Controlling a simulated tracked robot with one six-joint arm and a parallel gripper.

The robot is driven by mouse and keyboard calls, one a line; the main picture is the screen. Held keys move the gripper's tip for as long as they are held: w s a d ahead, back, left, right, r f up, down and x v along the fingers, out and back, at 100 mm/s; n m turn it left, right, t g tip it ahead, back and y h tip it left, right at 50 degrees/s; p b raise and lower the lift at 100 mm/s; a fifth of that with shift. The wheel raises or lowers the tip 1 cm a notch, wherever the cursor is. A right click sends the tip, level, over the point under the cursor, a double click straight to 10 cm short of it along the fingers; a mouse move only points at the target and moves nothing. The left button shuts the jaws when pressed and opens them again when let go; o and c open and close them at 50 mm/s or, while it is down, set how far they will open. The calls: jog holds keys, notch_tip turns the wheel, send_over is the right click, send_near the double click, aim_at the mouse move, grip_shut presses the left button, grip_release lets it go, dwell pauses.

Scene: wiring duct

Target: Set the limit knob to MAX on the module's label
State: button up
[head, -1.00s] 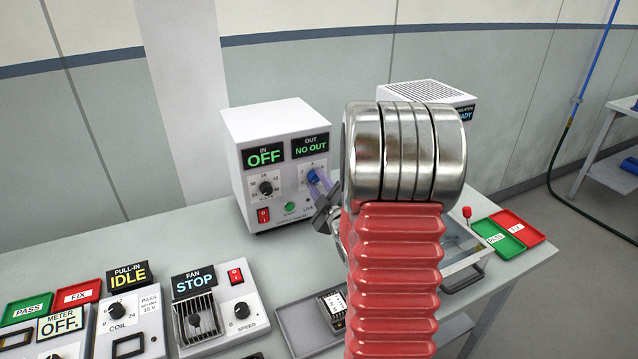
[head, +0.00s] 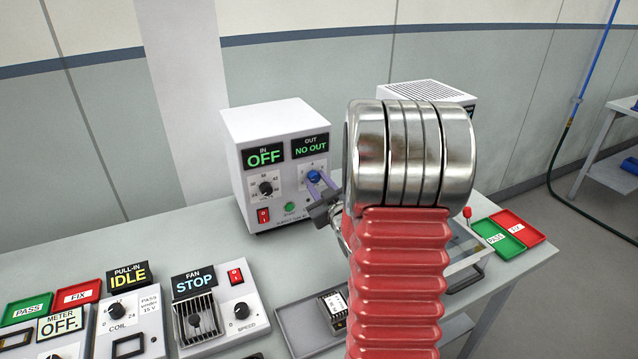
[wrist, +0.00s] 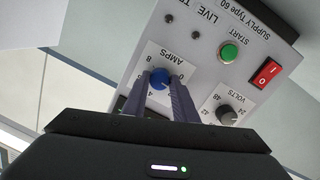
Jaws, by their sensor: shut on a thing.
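The limit knob is the blue AMPS knob (wrist: 159,79) on the white supply (head: 262,130). It also shows in the head view as a blue knob (head: 313,176) under the OUT display, which reads NO OUT. My gripper (wrist: 160,84) is shut on this knob, with a purple finger on each side. The fingers cover part of the dial, and I cannot read the knob's pointer. A module (head: 336,304) with a white label lies in a grey tray (head: 296,325); its print is too small to read.
The supply also has a black VOLTS knob (wrist: 226,115), a green START button (wrist: 229,52) and a red switch (wrist: 267,73). The IN display reads OFF. Coil and fan testers (head: 215,305) stand at front left. My arm hides the bench at centre right.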

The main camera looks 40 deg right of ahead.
jog(key=m, duration=0.4)
jog(key=shift+y, duration=0.3)
jog(key=shift+m, duration=0.3)
jog(key=o, duration=1)
jog(key=shift+o, duration=0.2)
